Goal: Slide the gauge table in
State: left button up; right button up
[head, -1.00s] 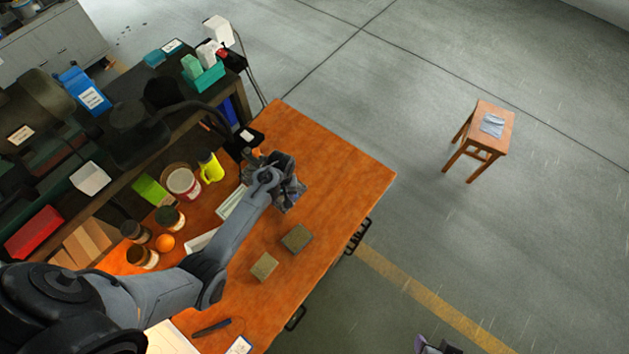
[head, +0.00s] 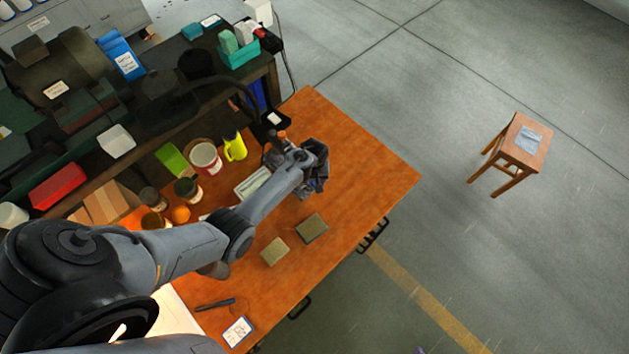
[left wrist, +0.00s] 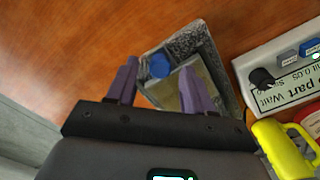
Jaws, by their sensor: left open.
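My left gripper (head: 314,166) hangs over the back part of the orange-brown wooden bench (head: 365,165). In the left wrist view its two purple fingers (left wrist: 160,78) are apart. Beyond and partly behind them lies a grey speckled base (left wrist: 196,42) with a blue knob (left wrist: 157,66) and a tan plate (left wrist: 166,94). The right finger overlaps the plate; I cannot tell whether it touches. My gripper and arm hide most of this piece in the head view. No label marks the gauge table. A purple sliver of my right gripper (head: 420,350) shows at the bottom edge.
A yellow jug (head: 235,147), a red-and-white tin (head: 205,159) and several jars stand left of the arm. Two flat blocks (head: 312,228) (head: 274,251) lie nearer the front. A small wooden stool (head: 520,148) stands apart on open floor. The bench's right end is clear.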

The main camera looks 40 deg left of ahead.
pick_arm(q)
jog(key=shift+f, duration=0.5)
grip_shut()
